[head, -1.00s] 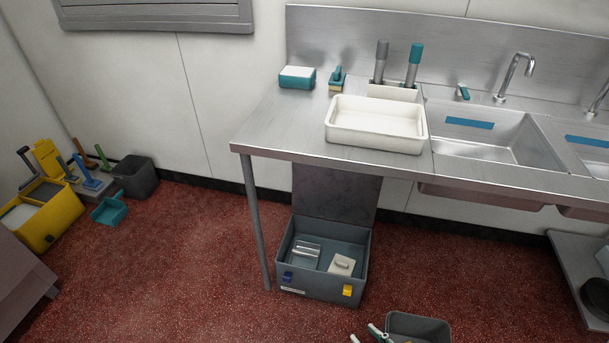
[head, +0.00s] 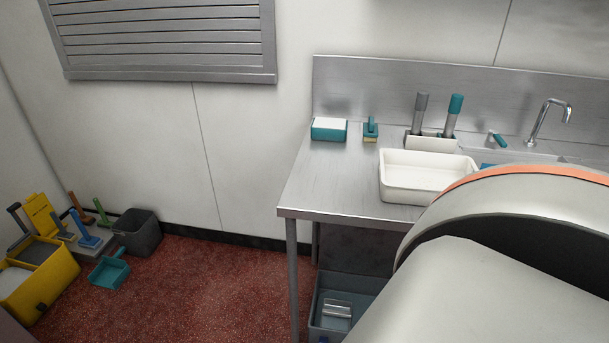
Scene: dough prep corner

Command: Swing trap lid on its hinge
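The grey trap box (head: 322,334) stands on the floor under the steel table, partly hidden by my arm. Its open top shows a metal part (head: 338,308) inside. The trap lid (head: 355,248) is a dark panel standing upright at the back of the box, swung open. Its right part is covered by my arm. The arm is a large pale link with an orange band, filling the lower right of the head view. Neither gripper shows.
The steel table (head: 330,180) carries a white tray (head: 415,195), a teal-and-white box (head: 329,130) and a brush (head: 370,130). A table leg (head: 293,275) stands just left of the trap. A grey bin (head: 138,235) and yellow bucket (head: 45,285) stand left.

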